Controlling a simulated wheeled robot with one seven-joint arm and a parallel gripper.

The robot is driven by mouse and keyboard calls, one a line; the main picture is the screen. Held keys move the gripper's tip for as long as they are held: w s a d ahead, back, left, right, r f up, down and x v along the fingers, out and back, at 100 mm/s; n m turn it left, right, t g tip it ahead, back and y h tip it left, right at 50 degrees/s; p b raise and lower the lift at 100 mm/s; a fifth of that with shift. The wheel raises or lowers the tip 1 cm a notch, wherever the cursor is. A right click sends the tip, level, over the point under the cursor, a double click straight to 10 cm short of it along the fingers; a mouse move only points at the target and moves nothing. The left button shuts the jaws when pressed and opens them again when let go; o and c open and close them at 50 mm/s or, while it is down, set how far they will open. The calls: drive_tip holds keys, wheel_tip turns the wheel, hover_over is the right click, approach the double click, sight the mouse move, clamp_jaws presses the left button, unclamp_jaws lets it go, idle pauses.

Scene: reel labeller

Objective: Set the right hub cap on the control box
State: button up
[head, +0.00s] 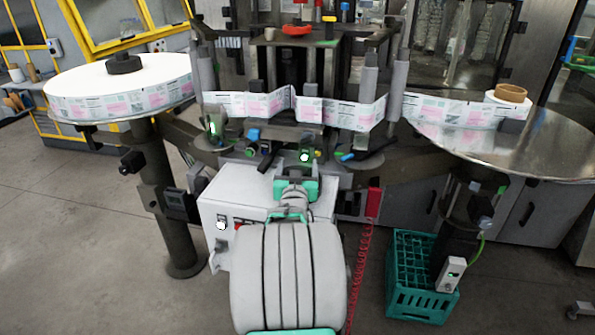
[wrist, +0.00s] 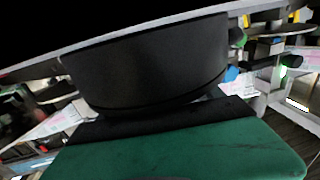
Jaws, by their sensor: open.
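A large dark round thing (wrist: 150,65), which looks like the right hub cap, fills the upper wrist view very close to the camera. My gripper (wrist: 160,112) is open around or beside it; a dark green part with a black strip shows just below it. I cannot tell whether they touch. In the head view my arm reaches forward over the white control box (head: 240,190) and hides much of its top and my gripper.
The left reel (head: 75,85) carries a black hub cap (head: 124,64). The right reel's metal disc (head: 560,150) stands at the right. A green crate (head: 410,312) stands on the floor, near a red coiled cable (head: 362,260). Labeller posts stand behind the box.

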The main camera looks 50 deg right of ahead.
drive_tip(key=b+v, duration=0.1)
drive_tip(key=v, duration=1)
drive_tip(key=shift+s+a+r, duration=0.1)
drive_tip(key=shift+a, duration=0.1)
drive_tip(key=shift+s+a, duration=0.2)
drive_tip(key=shift+a, duration=0.05)
